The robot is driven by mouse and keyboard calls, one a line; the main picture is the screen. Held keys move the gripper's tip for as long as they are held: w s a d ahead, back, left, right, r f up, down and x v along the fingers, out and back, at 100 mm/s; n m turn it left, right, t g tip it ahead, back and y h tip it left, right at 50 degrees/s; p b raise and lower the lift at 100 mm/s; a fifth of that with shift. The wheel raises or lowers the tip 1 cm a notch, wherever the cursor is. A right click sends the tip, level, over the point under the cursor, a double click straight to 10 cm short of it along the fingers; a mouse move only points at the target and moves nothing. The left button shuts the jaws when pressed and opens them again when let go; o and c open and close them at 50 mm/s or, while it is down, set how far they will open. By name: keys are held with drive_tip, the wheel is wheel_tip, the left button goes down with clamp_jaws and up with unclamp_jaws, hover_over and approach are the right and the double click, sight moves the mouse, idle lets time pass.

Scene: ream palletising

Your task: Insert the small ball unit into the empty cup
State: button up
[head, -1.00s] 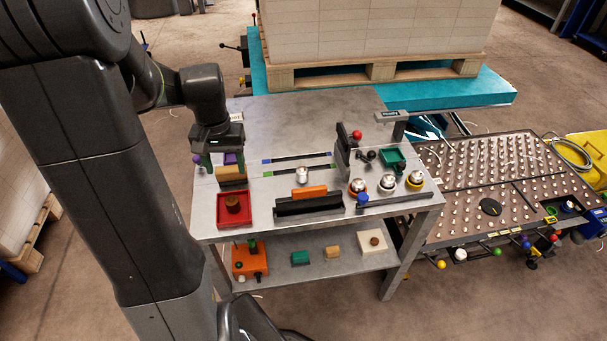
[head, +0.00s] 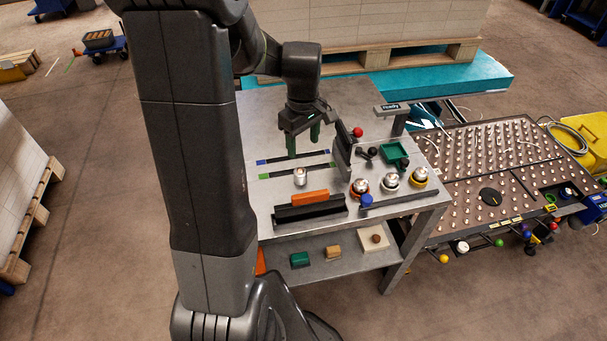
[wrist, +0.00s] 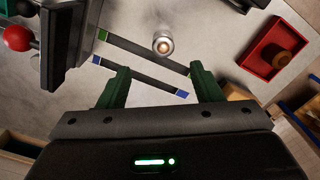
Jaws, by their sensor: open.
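A small silver ball unit (head: 300,176) stands alone on the grey bench, left of the ringed units. It also shows near the top middle of the wrist view (wrist: 163,44). Three silver-topped units stand at the bench's front right, with an orange ring (head: 360,188), a pale ring (head: 390,180) and a yellow ring (head: 420,176). I cannot make out an empty cup for certain. My gripper (head: 303,143) is open and empty above the bench, behind the lone unit. In the wrist view its green fingers (wrist: 160,72) are apart, with the unit beyond them.
An upright dark plate (head: 342,150) with a red knob stands right of my gripper. A black holder with an orange block (head: 310,197) lies in front of the lone unit. A red tray (wrist: 280,50) shows in the wrist view. A studded table (head: 490,180) adjoins at right.

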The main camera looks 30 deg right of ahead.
hover_over(300, 169)
drive_tip(key=f, duration=0.5)
drive_tip(key=shift+s+d+f, duration=0.25)
drive_tip(key=shift+s, duration=0.1)
drive_tip(key=shift+w+a+f, duration=0.1)
drive_tip(key=shift+a+f, duration=0.05)
drive_tip(key=shift+f, duration=1.2)
drive_tip(key=shift+w+a+f, duration=0.1)
drive_tip(key=shift+a+f, duration=0.05)
drive_tip(key=shift+f, duration=1.2)
drive_tip(key=c, duration=1.1)
